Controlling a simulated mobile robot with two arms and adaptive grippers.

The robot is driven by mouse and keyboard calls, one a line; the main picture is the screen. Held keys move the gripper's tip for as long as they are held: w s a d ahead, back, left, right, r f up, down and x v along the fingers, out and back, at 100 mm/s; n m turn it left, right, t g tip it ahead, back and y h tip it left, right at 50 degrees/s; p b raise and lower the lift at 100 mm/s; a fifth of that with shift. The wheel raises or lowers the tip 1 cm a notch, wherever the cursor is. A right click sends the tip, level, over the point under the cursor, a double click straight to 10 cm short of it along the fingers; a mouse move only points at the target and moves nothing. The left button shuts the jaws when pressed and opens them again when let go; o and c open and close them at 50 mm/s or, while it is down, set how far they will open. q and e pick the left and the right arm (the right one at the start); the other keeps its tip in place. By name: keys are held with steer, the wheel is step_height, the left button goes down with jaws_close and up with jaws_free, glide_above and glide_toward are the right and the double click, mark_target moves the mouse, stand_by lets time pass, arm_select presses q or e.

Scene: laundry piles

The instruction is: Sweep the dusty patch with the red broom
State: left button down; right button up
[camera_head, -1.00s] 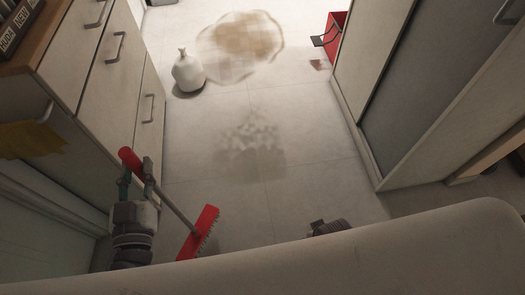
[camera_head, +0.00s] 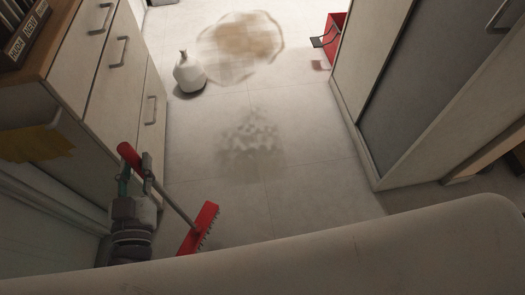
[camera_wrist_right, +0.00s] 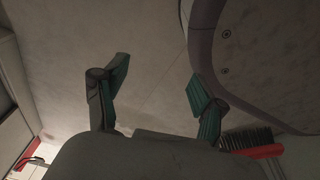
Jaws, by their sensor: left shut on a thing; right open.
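The red broom (camera_head: 200,229) is at the lower left of the head view, with a red handle end, a grey shaft and a red head with dark bristles. My left gripper (camera_head: 136,172) is shut on the broom's handle. The broom head also shows at the lower right of the right wrist view (camera_wrist_right: 262,151). My right gripper (camera_wrist_right: 155,90) is open and empty in the right wrist view. A greyish dusty patch (camera_head: 250,137) lies on the tiled floor ahead of the broom. A larger brownish patch (camera_head: 240,43) lies farther back.
A white vase-like object (camera_head: 188,73) stands on the floor near the brown patch. Drawers (camera_head: 125,60) line the left side and a cabinet (camera_head: 410,95) the right. A red object (camera_head: 334,38), perhaps a dustpan, is by the cabinet's far end. Floor between is clear.

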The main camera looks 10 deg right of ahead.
mark_target(127, 160)
arm_select(q)
step_height(127, 160, up, 4)
steer(key=p, duration=0.3)
arm_select(e)
steer(key=s+d+f, duration=0.2)
steer(key=s+f, duration=0.2)
steer(key=s, duration=0.7)
arm_select(q)
step_height(127, 160, up, 3)
steer(key=p, duration=0.3)
steer(key=shift+r, duration=0.2)
step_height(127, 160, up, 8)
steer(key=p, duration=0.7)
steer(key=shift+p, duration=0.4)
arm_select(e)
step_height(127, 160, up, 10)
steer(key=shift+s+d+g, duration=0.15)
steer(key=shift+s+g, duration=0.25)
steer(key=shift+f, duration=0.1)
